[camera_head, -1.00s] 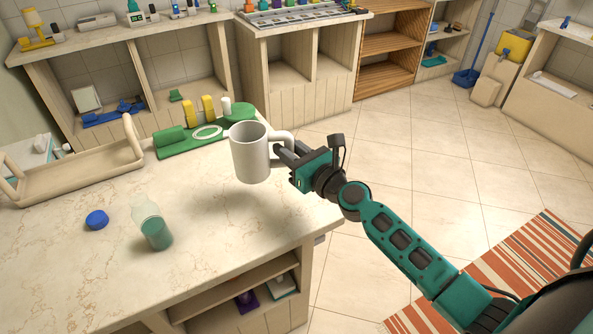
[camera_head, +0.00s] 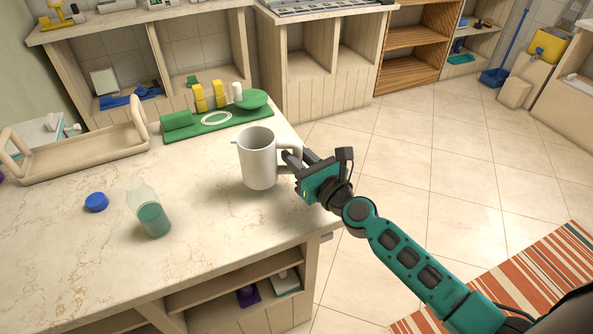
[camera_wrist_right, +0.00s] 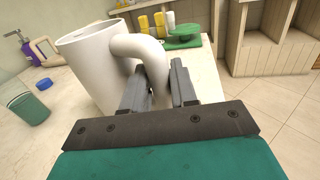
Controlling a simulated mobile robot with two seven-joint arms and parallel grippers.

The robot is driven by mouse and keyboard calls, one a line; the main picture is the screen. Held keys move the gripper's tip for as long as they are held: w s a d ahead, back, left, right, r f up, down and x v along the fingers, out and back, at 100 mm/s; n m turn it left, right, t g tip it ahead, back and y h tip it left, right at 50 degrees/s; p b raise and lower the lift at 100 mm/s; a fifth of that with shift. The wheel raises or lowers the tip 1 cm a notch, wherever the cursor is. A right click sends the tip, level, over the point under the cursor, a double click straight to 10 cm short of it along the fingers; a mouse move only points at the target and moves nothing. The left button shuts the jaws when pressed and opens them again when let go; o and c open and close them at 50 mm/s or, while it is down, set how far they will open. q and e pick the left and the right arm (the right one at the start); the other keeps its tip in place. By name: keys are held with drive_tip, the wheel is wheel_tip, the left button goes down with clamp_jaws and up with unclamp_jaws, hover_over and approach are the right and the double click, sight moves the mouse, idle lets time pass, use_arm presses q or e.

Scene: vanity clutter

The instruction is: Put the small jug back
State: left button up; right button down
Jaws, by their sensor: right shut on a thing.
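The small jug (camera_head: 258,165) is white, with a little spout at its rim on the left and a handle on the right. It is upright at the right part of the marble counter (camera_head: 205,258). Whether its base touches the counter is hard to tell. My right gripper (camera_head: 300,160) comes in from the right and is shut on the jug's handle. In the right wrist view the jug (camera_wrist_right: 88,65) stands left of the fingers (camera_wrist_right: 160,85), with its handle between them. My left gripper is not in view.
A wooden tray (camera_head: 90,163) lies at the back left. A green board (camera_head: 190,130) with yellow pieces is behind the jug. Bare counter lies between bottle and jug.

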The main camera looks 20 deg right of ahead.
wheel_tip(320, 180, down, 3)
drive_tip(key=b, duration=0.3)
drive_tip(key=shift+f, duration=0.2)
drive_tip(key=c, duration=0.9)
unclamp_jaws()
